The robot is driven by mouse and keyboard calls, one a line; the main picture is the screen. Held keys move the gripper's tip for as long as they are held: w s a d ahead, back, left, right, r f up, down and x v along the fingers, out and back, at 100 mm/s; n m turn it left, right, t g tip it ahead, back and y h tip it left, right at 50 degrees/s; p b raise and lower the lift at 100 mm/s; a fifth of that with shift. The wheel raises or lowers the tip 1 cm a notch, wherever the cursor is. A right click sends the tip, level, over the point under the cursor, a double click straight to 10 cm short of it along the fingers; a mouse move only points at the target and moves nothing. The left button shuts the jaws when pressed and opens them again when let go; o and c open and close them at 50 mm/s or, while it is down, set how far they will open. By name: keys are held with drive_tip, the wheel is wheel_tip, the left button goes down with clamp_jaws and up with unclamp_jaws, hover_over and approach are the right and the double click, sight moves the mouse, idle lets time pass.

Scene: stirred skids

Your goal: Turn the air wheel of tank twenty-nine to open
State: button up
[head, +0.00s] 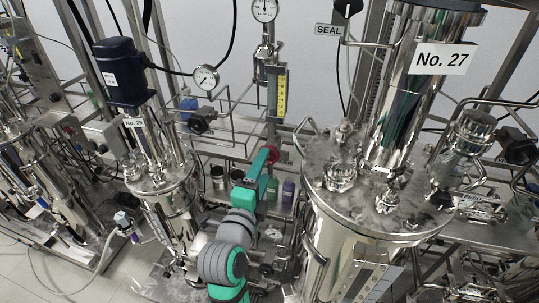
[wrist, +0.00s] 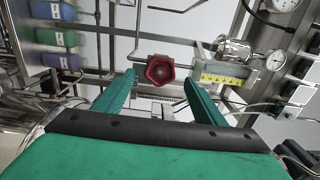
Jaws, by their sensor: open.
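The red air wheel (wrist: 160,71) shows in the wrist view just past the fingertips, centred in the gap. In the head view the red wheel (head: 271,154) is partly hidden behind my gripper (head: 265,163). It sits on the pipework below a flow gauge with a yellow scale (head: 281,92). My gripper (wrist: 158,77) is open, one green finger on each side of the wheel's line, with clear space on both sides. I cannot tell whether the tips reach around it. Tank twenty-nine (head: 160,185), with a small No. 29 label (head: 134,122) and dark blue motor, stands left.
A large steel tank (head: 365,195) marked No. 27 stands close on the right. Round gauges (head: 205,78) and thin pipes surround the wheel. Green and purple bottles (head: 288,190) stand near my arm; bottles (wrist: 55,38) also show at left in the wrist view.

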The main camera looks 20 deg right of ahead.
sight(269, 163)
drive_tip(key=x, duration=0.7)
drive_tip(key=shift+a, duration=0.1)
drive_tip(key=shift+a, duration=0.25)
drive_tip(key=shift+c, duration=0.9)
drive_tip(key=shift+s+d, duration=0.15)
drive_tip(key=shift+d, duration=0.1)
drive_tip(key=c, duration=0.8)
